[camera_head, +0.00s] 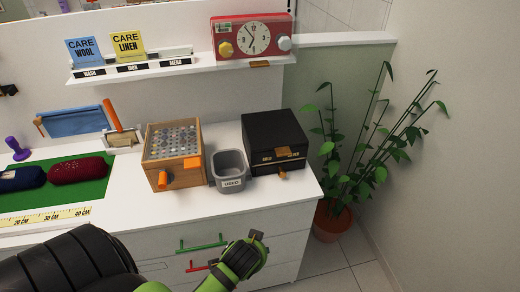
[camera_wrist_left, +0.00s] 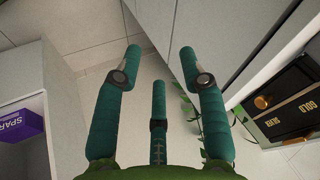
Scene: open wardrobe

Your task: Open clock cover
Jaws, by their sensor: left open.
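The red clock (camera_head: 253,38) sits at the right end of the white shelf in the head view, with a white dial and a knob on each side. A clear cover seems to lie over its front, with a small wooden tab (camera_head: 260,64) at its lower edge; it looks closed. My left gripper (camera_head: 256,242) is low in front of the drawer fronts, well below the clock. In the left wrist view its green fingers (camera_wrist_left: 160,60) are spread and empty. The clock is not in the wrist view. My right gripper is not in view.
On the counter stand a black box (camera_head: 274,142), a grey bin (camera_head: 230,170) and a wooden box (camera_head: 173,153). Green (camera_head: 200,243) and red (camera_head: 202,265) drawer handles are near my left gripper. A potted plant (camera_head: 345,170) stands right of the counter.

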